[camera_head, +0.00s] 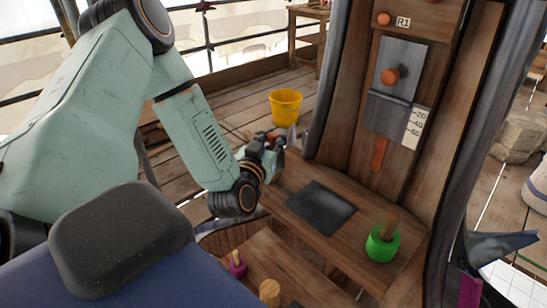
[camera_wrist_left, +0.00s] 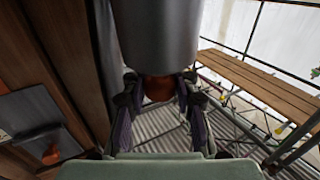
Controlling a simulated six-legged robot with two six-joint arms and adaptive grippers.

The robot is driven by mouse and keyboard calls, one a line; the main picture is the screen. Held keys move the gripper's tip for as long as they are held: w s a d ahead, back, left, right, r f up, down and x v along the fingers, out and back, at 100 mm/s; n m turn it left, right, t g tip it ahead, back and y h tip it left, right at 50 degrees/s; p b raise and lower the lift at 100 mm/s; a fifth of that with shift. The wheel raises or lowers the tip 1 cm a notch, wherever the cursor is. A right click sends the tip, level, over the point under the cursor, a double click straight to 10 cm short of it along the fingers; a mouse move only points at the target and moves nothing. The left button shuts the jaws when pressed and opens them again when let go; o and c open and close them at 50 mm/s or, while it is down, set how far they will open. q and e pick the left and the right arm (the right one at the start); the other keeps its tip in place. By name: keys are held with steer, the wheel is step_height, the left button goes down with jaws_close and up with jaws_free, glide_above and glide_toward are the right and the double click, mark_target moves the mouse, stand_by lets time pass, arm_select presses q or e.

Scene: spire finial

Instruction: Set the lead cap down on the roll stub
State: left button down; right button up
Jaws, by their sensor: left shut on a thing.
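My left gripper (camera_head: 272,143) is held out beside the wooden spire, above the ledge's left end. In the left wrist view its fingers (camera_wrist_left: 157,100) are shut on an orange-brown knob (camera_wrist_left: 158,88). A smooth grey cylinder, seemingly the lead cap (camera_wrist_left: 158,35), adjoins the knob and fills the upper middle of that view. In the head view the cap is mostly hidden; a grey piece (camera_head: 291,137) shows just past the fingers. A round-topped wooden stub (camera_head: 270,292), possibly the roll stub, stands at the bottom edge. My right gripper is not in view.
A dark square sheet (camera_head: 320,208) lies on the ledge. A green ring around a wooden peg (camera_head: 382,243) stands to its right. A purple-based peg (camera_head: 237,265) is lower left. The spire has a grey plate with an orange knob (camera_head: 390,76). A yellow bucket (camera_head: 286,107) stands behind.

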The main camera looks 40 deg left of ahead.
mark_target(271, 147)
arm_select(q)
steer(key=f, duration=0.1)
steer(key=f+b, duration=0.1)
steer(key=f, duration=0.1)
steer(key=shift+s+a+f+b, duration=0.2)
steer(key=shift+s+b, duration=0.05)
steer(key=shift+b, duration=0.15)
steer(key=shift+f, duration=0.25)
steer(key=shift+w+d, duration=0.1)
steer(key=shift+w, duration=0.25)
steer(key=shift+s+f, duration=0.1)
steer(key=shift+s, duration=0.1)
steer(key=c, duration=1.5)
jaws_free()
steer(key=shift+s, duration=0.15)
steer(key=o, duration=0.5)
steer(key=shift+w+f, duration=0.1)
steer(key=shift+w, duration=0.15)
steer(key=shift+c, duration=0.2)
steer(key=shift+s, duration=0.1)
